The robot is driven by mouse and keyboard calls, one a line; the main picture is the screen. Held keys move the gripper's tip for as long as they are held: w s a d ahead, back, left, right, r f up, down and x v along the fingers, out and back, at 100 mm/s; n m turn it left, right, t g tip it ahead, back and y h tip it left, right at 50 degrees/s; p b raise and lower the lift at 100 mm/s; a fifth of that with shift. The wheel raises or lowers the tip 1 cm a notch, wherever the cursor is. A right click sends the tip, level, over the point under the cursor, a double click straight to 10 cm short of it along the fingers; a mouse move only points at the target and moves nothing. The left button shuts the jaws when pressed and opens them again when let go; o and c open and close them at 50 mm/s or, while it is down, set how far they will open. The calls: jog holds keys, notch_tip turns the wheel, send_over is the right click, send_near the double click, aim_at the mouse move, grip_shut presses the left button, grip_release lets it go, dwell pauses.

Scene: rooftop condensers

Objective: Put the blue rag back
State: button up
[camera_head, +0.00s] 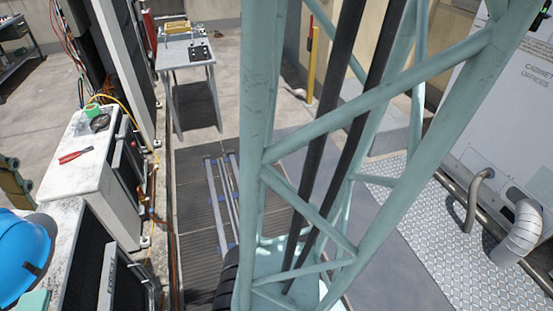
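I cannot make out a blue rag for certain in the head view. A pale teal flat piece (35,300) lies at the bottom left, cut by the frame edge; I cannot tell whether it is cloth. A bright blue hard hat (22,258) rests beside it on a light condenser top (68,215). My gripper is not in view. A teal lattice mast with black bars fills the middle and hides much of the scene behind it.
A white condenser top (82,150) holds red-handled pliers (75,155) and a green roll-like item (92,110). Pipes (480,195) stand right. Slatted walkway (198,205) holds long rails.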

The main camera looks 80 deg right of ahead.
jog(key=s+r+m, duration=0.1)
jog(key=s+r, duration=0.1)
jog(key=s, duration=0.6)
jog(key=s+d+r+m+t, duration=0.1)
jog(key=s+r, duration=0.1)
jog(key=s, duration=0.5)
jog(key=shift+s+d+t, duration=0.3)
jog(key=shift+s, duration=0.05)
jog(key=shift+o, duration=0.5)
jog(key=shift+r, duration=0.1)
